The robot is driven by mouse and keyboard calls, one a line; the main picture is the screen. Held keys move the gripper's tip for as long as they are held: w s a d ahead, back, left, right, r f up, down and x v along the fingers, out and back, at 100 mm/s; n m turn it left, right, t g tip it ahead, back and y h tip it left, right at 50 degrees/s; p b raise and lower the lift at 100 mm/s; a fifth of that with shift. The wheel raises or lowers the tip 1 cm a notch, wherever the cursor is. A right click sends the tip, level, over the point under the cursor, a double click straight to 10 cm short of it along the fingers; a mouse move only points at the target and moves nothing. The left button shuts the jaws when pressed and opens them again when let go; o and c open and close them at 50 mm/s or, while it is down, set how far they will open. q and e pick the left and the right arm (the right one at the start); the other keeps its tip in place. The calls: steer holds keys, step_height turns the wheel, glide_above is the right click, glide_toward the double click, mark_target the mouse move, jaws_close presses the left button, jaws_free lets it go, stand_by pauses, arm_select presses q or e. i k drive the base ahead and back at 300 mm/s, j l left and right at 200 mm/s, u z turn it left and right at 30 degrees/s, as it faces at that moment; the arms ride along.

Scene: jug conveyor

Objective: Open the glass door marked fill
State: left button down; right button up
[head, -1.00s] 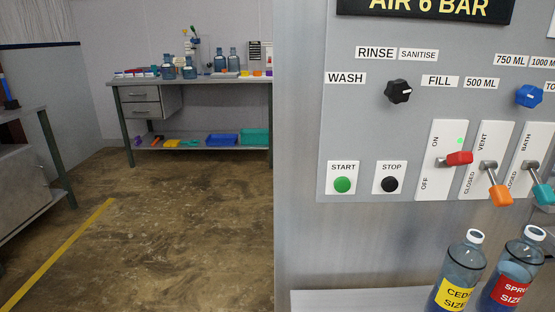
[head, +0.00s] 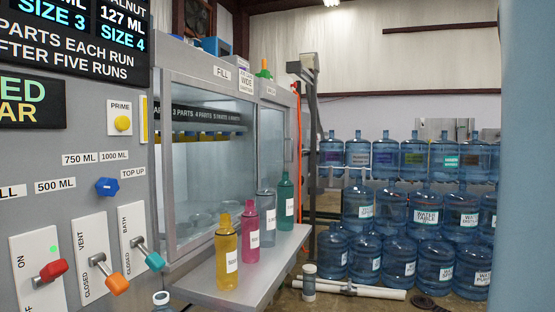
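The glass door (head: 208,165) under the FILL label (head: 221,73) is on the grey machine, left of the middle in the head view. Its pane sits in a grey frame and looks shut, though the oblique angle makes this hard to be sure of. I cannot make out a handle. A dark sign and a row of yellow items show behind the glass. Bottles on the ledge hide part of its lower right. Neither of my grippers is in view.
A ledge (head: 225,291) in front of the door holds a yellow bottle (head: 226,255), a pink bottle (head: 250,233), a blue-grey bottle (head: 267,218) and a green bottle (head: 285,200). The control panel (head: 60,140) is at left. Stacked water jugs (head: 410,212) stand at right.

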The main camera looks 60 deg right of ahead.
mark_target(166, 76)
steer(key=z, duration=1.55)
steer(key=u, duration=0.45)
steer(key=i+l+u, duration=0.1)
steer(key=l+u, duration=0.15)
steer(key=u, duration=0.15)
steer(key=i+l+u, duration=0.1)
steer(key=l+u, duration=0.2)
steer(key=u, duration=0.15)
steer(key=l+u, duration=0.25)
steer(key=u, duration=0.15)
